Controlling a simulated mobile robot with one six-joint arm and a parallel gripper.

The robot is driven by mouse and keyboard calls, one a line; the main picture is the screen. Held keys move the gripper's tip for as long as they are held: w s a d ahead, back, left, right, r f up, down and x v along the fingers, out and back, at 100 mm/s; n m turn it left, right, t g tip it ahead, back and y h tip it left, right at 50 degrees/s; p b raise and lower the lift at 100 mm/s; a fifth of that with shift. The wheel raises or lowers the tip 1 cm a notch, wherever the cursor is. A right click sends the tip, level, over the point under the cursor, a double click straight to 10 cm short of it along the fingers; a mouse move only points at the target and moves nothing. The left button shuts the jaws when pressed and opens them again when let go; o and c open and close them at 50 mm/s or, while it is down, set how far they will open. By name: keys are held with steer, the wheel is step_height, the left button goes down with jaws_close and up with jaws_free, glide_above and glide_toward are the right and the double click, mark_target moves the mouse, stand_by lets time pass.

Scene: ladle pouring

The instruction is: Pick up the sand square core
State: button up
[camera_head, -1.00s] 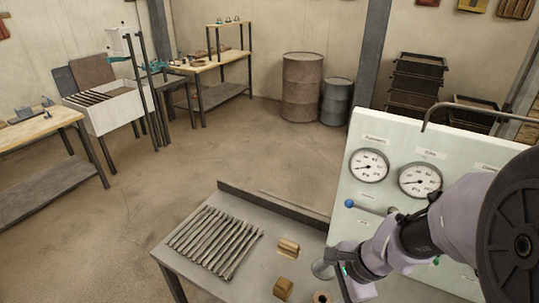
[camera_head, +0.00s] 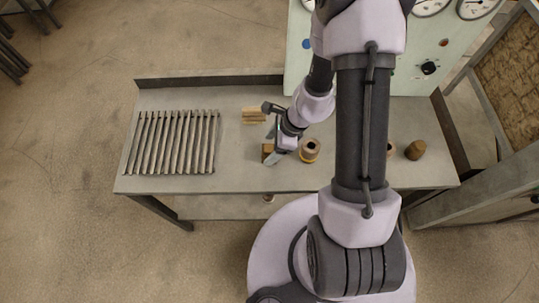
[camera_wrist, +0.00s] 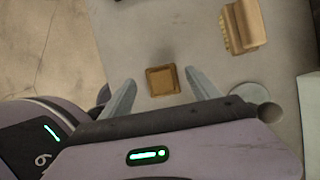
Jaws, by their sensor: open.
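The sand square core is a small brown block (camera_head: 266,152) on the grey table, partly hidden by my gripper (camera_head: 272,147) in the head view. In the wrist view the square core (camera_wrist: 162,80) shows its recessed square top, lying between and beyond the two fingertips of my gripper (camera_wrist: 160,77). The fingers are spread wide, with a gap on each side of the core. My gripper is open and empty. The fingers' height above the table is hard to tell.
A ridged tan core (camera_head: 254,115) lies behind the square core. A round core with a hole (camera_head: 310,151) stands close to the right. Several grey bars (camera_head: 172,142) lie at the left. A brown round core (camera_head: 415,150) stands at the right.

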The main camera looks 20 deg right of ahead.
mark_target(266, 152)
steer(key=b+x, duration=0.2)
steer(key=x, duration=0.3)
steer(key=shift+d, duration=0.2)
steer(key=shift+r, duration=0.1)
steer(key=shift+c, duration=0.6)
jaws_close()
